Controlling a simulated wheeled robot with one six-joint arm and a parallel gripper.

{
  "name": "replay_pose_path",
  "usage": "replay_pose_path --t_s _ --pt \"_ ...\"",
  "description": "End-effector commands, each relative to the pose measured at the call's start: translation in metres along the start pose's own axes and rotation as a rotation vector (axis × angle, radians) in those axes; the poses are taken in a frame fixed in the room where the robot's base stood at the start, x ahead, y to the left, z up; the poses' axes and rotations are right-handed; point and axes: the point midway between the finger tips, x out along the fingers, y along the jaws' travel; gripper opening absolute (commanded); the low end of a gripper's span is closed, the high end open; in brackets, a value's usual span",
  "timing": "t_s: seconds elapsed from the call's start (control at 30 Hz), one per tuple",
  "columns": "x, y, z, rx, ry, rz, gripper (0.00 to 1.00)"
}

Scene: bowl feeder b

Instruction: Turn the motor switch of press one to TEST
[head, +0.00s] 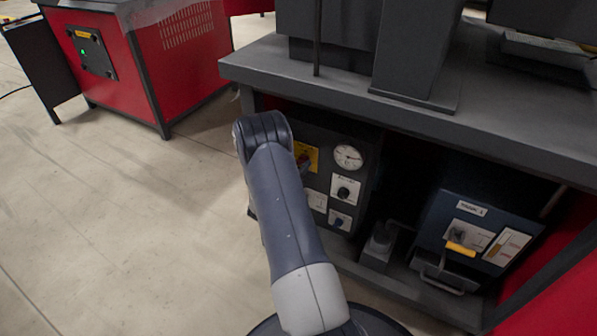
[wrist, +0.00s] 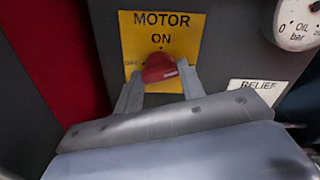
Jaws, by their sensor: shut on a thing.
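The motor switch is a red knob (wrist: 160,68) on a yellow plate (wrist: 185,35) marked MOTOR, with ON above the knob and a faint OFF at its left. No TEST mark can be read; the right side of the plate near the knob is partly covered. My gripper (wrist: 160,86) is shut on the red knob, with one finger at each side. In the head view the yellow plate (head: 313,153) shows beside my arm, which hides most of my gripper. I cannot tell exactly which way the knob points.
An oil gauge (head: 348,157) sits right of the switch, with a RELIEF plate (wrist: 258,88) below it. The panel is recessed under a grey bench top (head: 480,115). Open floor lies left.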

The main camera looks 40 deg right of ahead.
Motion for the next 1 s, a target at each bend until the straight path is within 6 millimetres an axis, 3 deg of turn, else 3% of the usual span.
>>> replay_pose_path --t_s 0.43,1.0 --pt "0.0000 0.0007 -0.0016 0.287 0.000 0.000 0.15" --pt "-0.0001 0.0000 -0.0003 0.355 0.001 0.001 0.15"
